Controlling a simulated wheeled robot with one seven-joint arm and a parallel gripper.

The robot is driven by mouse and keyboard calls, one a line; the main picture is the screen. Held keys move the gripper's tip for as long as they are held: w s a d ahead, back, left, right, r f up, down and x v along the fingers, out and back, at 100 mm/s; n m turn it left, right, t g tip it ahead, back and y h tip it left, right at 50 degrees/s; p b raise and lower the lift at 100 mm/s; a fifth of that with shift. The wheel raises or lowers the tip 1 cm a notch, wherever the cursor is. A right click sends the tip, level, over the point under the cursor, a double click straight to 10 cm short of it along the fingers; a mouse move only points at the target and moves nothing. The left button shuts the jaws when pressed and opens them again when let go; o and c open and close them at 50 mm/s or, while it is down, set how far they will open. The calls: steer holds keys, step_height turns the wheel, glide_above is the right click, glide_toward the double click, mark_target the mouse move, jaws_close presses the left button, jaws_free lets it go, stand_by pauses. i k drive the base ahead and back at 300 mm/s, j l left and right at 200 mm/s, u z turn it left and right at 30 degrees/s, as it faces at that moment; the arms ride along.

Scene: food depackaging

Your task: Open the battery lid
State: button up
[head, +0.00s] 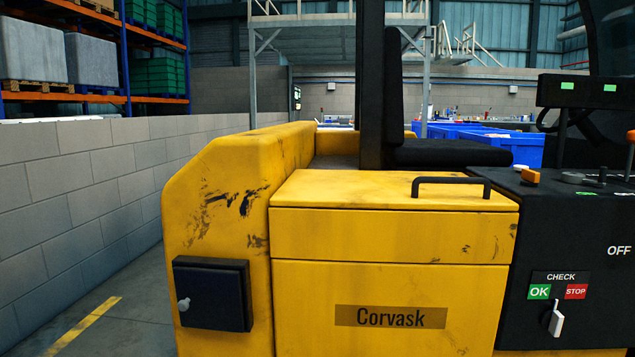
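The yellow battery lid (390,235) shows in the head view on the side of a yellow industrial vehicle. It lies level on the yellow front panel (300,310), with a thin seam between them, and looks closed. A black bar handle (450,181) stands on the right part of its top. A label reading "Corvask" (390,317) is on the panel below. My gripper is not in view. The inside of the battery compartment is hidden.
A black seat (449,153) and dark post (372,90) rise behind the lid. A black control panel (620,290) with a white switch (556,320) stands right. A black box (213,293) juts out left. A block wall (80,180) runs along the left, with floor between.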

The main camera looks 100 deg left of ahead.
mark_target(386, 189)
steer(key=u, duration=3.05)
steer(key=i+u, duration=0.25)
steer(key=i, duration=0.25)
steer(key=i+l+u, duration=0.1)
steer(key=i+u, duration=0.15)
steer(key=i, duration=0.25)
